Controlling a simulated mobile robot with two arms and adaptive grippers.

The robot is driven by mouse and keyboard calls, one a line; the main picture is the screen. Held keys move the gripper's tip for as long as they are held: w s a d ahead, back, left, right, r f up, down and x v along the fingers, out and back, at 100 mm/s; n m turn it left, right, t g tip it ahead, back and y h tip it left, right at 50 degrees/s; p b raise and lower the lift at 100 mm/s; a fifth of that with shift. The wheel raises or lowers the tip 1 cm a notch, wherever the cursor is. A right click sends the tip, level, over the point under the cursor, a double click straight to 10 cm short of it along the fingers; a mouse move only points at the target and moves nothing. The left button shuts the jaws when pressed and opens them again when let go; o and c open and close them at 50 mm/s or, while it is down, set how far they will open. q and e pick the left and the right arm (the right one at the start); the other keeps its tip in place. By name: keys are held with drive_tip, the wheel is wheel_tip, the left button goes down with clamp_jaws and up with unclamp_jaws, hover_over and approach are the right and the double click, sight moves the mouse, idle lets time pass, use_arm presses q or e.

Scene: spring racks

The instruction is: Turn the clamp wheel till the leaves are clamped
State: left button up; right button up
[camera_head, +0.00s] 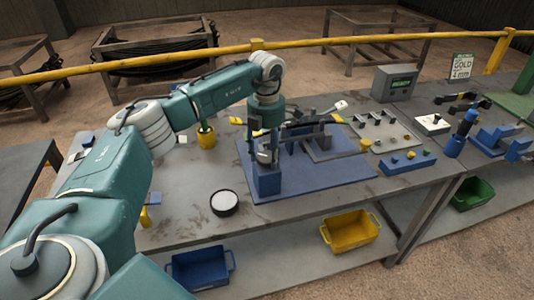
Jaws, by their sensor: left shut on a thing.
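My left arm reaches in from the left, and my left gripper (266,157) points down at the top of a blue clamp block (267,183) on the blue base plate (327,179). The gripper is shut on what appears to be the clamp wheel, which its fingers and wrist mostly hide. Dark leaves (306,129) lie across the fixture just right of the gripper. I cannot tell how tightly they are clamped. My right gripper is out of view.
A grey parts board (383,131) and a blue tray (408,161) are to the right. Blue and yellow bins (350,231) sit on the lower shelf. The front table area is mostly clear.

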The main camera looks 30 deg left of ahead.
sight(265, 157)
use_arm(q)
drive_tip(key=shift+s+f, duration=0.25)
drive_tip(key=o, duration=1.1)
drive_tip(key=shift+o, duration=0.2)
drive_tip(key=shift+a+r, duration=0.1)
drive_tip(key=shift+r, duration=0.1)
drive_tip(key=shift+r, duration=0.25)
wheel_tip(265, 157, up, 12)
drive_tip(key=shift+f, duration=0.25)
